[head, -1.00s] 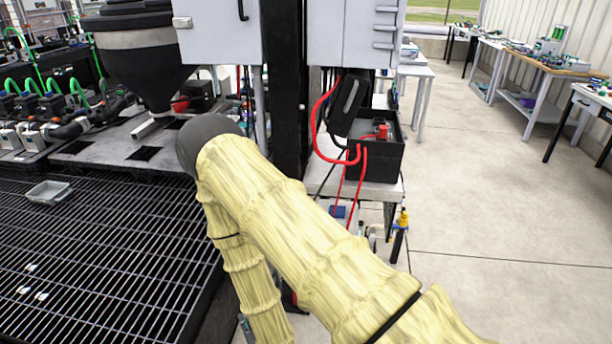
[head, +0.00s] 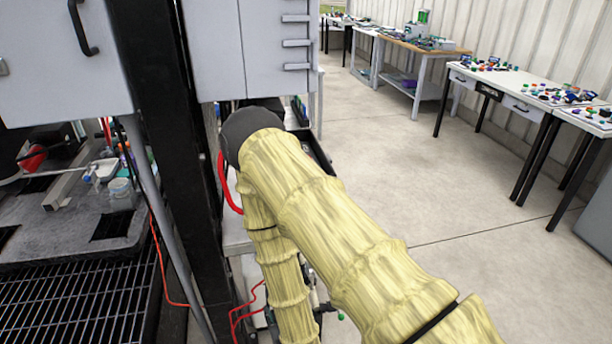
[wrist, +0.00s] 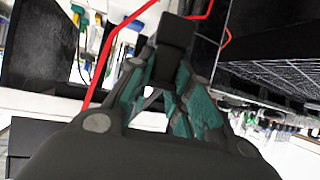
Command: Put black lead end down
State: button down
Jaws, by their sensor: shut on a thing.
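My gripper (wrist: 164,72) shows in the wrist view with its green fingers closed around a dark, blocky thing, which I take to be the black lead end (wrist: 174,36). It is held off any surface that I can make out. In the head view my sleeved arm hides the gripper and the lead end. A red lead (wrist: 105,62) runs past the left of the fingers in the wrist view. A red lead also loops down beside my arm in the head view (head: 225,188).
A black post (head: 172,150) and grey cabinets (head: 250,50) stand close to my arm. A black open box (head: 318,155) shows partly behind it. A metal grating (head: 70,300) lies at lower left. Open floor (head: 400,170) and cluttered workbenches (head: 505,88) are at right.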

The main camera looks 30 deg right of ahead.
notch_tip(320, 180, up, 11)
jog(key=s+a+p, duration=0.1)
jog(key=s+p, duration=0.1)
jog(key=p, duration=0.9)
jog(key=shift+p, duration=0.3)
